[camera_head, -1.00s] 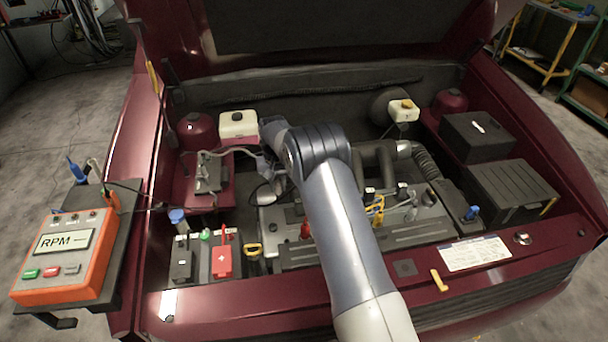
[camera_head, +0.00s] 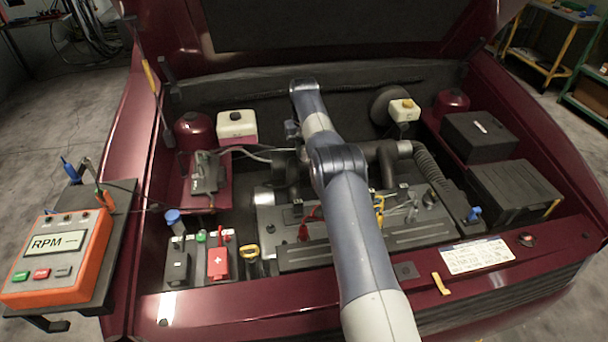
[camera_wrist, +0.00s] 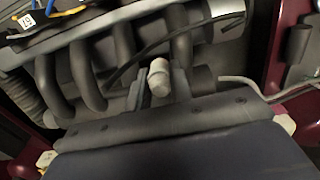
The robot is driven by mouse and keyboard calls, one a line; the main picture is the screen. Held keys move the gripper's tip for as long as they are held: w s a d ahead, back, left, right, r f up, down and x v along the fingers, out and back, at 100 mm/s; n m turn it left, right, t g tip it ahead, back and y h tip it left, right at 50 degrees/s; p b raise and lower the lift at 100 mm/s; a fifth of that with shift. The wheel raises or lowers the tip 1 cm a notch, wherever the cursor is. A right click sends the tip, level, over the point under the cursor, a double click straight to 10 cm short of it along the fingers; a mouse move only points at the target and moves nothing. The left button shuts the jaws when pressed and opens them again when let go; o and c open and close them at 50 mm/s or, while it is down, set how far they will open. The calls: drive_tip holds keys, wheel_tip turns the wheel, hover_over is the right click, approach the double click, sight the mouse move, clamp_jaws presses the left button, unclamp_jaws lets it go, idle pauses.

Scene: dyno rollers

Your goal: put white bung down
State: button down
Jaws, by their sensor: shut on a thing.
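The white bung (camera_wrist: 158,78) is a small pale cylinder with a rounded end, seen in the middle of the wrist view. My gripper (camera_wrist: 161,88) is shut on it, with one grey finger on each side. Dark intake pipes lie behind it in that view, and I cannot tell how far below the bung they are. In the head view my gripper (camera_head: 291,131) is small and partly hidden by my own arm, over the back middle of the engine bay. The bung cannot be made out there.
Intake pipes (camera_wrist: 85,75) and a thin black hose (camera_wrist: 150,55) lie around the gripper. The battery (camera_head: 198,262) is front left. An orange RPM meter (camera_head: 58,255) sits on a side shelf.

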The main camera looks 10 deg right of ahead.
wheel_tip(320, 180, down, 8)
drive_tip(key=shift+p, duration=0.55)
drive_tip(key=shift+f, duration=0.1)
drive_tip(key=c, duration=1.3)
unclamp_jaws()
wheel_tip(320, 180, up, 12)
drive_tip(key=shift+r, duration=0.15)
